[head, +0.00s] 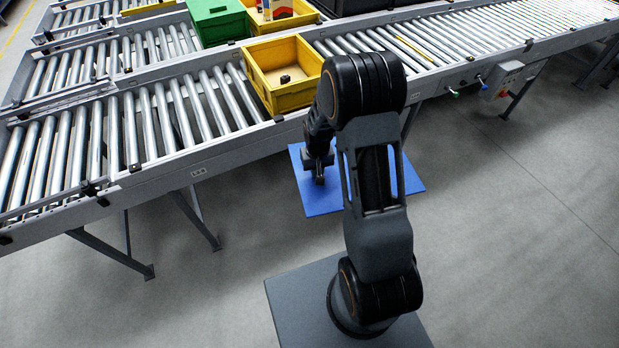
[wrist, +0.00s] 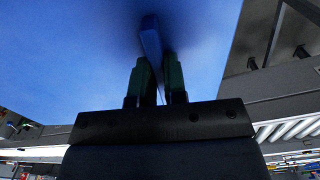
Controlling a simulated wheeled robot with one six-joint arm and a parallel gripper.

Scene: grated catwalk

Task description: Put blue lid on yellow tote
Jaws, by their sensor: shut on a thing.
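The blue lid (head: 317,200) is a flat panel in front of the near conveyor in the head view, partly hidden behind my arm. My gripper (head: 320,180) is over it. In the wrist view the lid (wrist: 70,60) fills much of the picture, and my gripper (wrist: 158,85) is shut on a raised blue handle (wrist: 151,40) on it. The yellow tote (head: 270,98) stands open on the near conveyor, behind and to the left of my gripper. A small dark object (head: 286,79) lies inside it.
A green box (head: 217,22) and another yellow tote (head: 262,25) stand on the conveyor behind. The near conveyor's rollers (head: 170,125) are bare to the left of the tote. A control box (head: 503,78) is fixed to the conveyor's side at right. The grey floor (head: 520,230) is clear at right.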

